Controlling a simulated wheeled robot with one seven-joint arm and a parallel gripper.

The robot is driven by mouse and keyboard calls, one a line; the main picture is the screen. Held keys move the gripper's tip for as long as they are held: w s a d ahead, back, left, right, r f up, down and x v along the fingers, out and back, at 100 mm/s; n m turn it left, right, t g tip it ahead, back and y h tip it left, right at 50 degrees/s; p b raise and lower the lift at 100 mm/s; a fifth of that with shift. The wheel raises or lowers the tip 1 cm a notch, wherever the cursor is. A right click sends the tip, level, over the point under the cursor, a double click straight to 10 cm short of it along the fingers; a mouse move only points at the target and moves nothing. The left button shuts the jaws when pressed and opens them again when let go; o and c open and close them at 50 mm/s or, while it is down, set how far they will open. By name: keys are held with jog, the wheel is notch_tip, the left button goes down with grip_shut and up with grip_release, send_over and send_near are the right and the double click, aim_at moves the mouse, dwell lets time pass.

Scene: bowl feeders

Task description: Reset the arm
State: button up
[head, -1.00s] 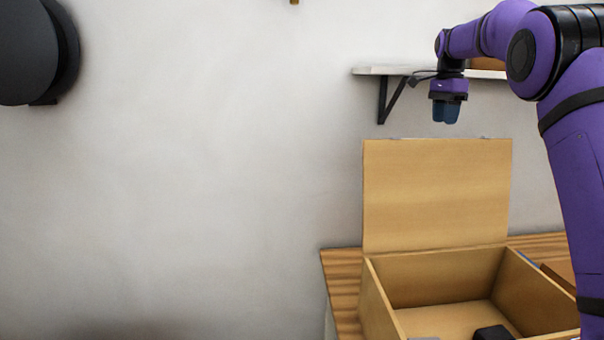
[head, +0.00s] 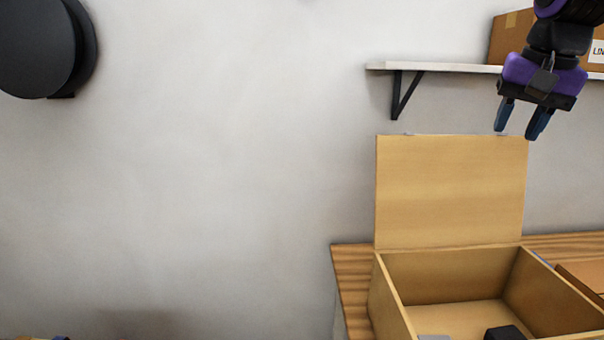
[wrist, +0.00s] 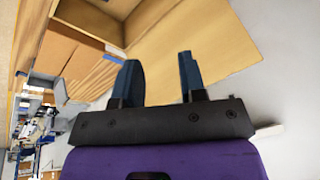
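My gripper (head: 518,120) hangs in the air at the upper right of the head view, in front of the wall shelf and above the raised box lid. Its two blue fingers point down and stand apart, with nothing between them. In the wrist view my gripper (wrist: 160,80) also shows open and empty, with the wooden box and its lid beyond the fingers. Most of my arm is out of the head view.
An open wooden box (head: 387,305) with its lid (head: 450,190) upright stands on a wooden table (head: 352,275). A black object (head: 504,333) lies inside. A white shelf (head: 430,67) holds a cardboard box (head: 508,38).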

jog(key=s+a+f+n+t, duration=0.1)
jog(key=s+f+n, duration=0.2)
jog(key=s+f, duration=0.2)
jog(key=s+a+f+n+t, duration=0.1)
jog(key=s+a+f+n, duration=0.1)
jog(key=s+f, duration=0.4)
jog(key=s, duration=0.5)
jog(key=shift+n, duration=0.4)
